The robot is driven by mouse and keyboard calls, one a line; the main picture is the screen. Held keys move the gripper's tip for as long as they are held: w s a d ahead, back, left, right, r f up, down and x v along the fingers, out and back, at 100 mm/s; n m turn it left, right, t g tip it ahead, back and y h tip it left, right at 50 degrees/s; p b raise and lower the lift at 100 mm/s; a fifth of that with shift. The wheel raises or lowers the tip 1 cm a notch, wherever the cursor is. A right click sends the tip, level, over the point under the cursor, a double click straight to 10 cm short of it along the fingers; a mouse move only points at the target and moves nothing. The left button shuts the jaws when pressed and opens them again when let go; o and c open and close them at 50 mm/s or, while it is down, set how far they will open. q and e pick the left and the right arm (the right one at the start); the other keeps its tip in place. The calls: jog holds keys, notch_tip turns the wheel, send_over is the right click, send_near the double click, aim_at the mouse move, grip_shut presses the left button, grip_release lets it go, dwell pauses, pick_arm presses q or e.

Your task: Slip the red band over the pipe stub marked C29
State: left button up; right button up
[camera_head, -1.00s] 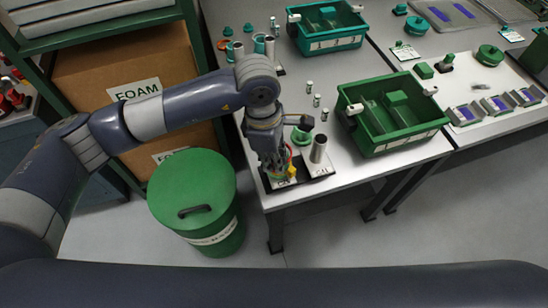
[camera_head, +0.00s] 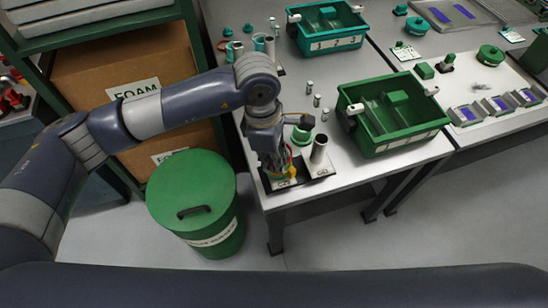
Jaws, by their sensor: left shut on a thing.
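My left gripper (camera_head: 277,165) points down over the near left corner of the bench, its fingers close together. It is shut on a band that shows only as a small red and yellow patch (camera_head: 288,172) at the fingertips. Below it is a dark base plate (camera_head: 311,171) with white labels, too small to read surely. A grey metal pipe stub (camera_head: 319,149) stands upright on that plate, just right of the gripper. Whatever is directly under the fingers is hidden, so I cannot tell if the band is around a stub. My right gripper is not in view.
A green cap-like part (camera_head: 301,134) is behind the grey stub. Several small metal cylinders stand behind it. A green bin (camera_head: 392,143) is to the right and a teal bin (camera_head: 328,43) farther back. A green lidded drum (camera_head: 192,195) stands on the floor left of the bench.

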pick_arm(q)
jog(key=shift+b, duration=0.4)
dwell(0.3)
dwell(0.4)
jog(key=shift+f+b, duration=0.25)
jog(key=shift+b, duration=0.35)
jog(key=shift+f+b, duration=0.15)
jog(key=shift+b, duration=0.45)
jog(key=shift+f, duration=0.1)
dwell(0.3)
jog(key=shift+f+b, duration=0.15)
jog(key=shift+b, duration=0.4)
dwell(0.3)
jog(key=shift+f+b, duration=0.2)
jog(key=shift+b, duration=0.35)
